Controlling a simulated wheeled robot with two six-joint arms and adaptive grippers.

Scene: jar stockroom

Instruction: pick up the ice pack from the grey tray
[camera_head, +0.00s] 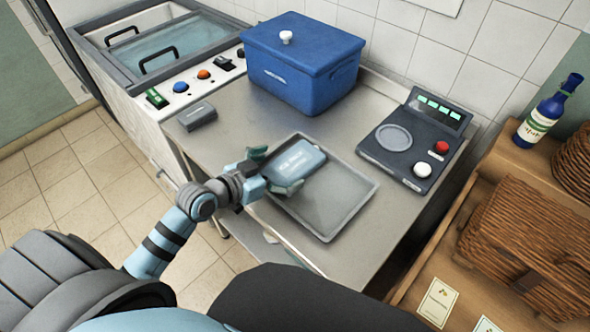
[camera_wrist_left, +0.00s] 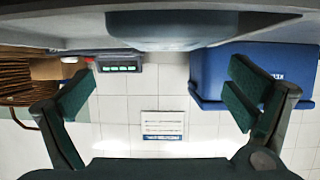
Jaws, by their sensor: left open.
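The ice pack (camera_head: 302,158) is a pale blue, rounded flat block with faint lettering. It lies in the upper left part of the grey tray (camera_head: 335,222) on the steel counter in the head view. My left gripper (camera_head: 273,171) is open at the pack's left end, one green-grey finger on its far side and one on its near side. I cannot tell whether they touch it. In the left wrist view the open fingers (camera_wrist_left: 160,95) stand wide apart. A blurred grey shape fills the top there, and I cannot tell whether it is pack or tray. My right gripper is not in view.
A lidded blue box (camera_head: 300,75) stands behind the tray. A scale (camera_head: 415,140) with red and white buttons is to the right. A small grey block (camera_head: 197,116) lies left. A bottle (camera_head: 545,115) and wicker basket (camera_head: 525,245) are on the wooden shelf. The tray's lower half is clear.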

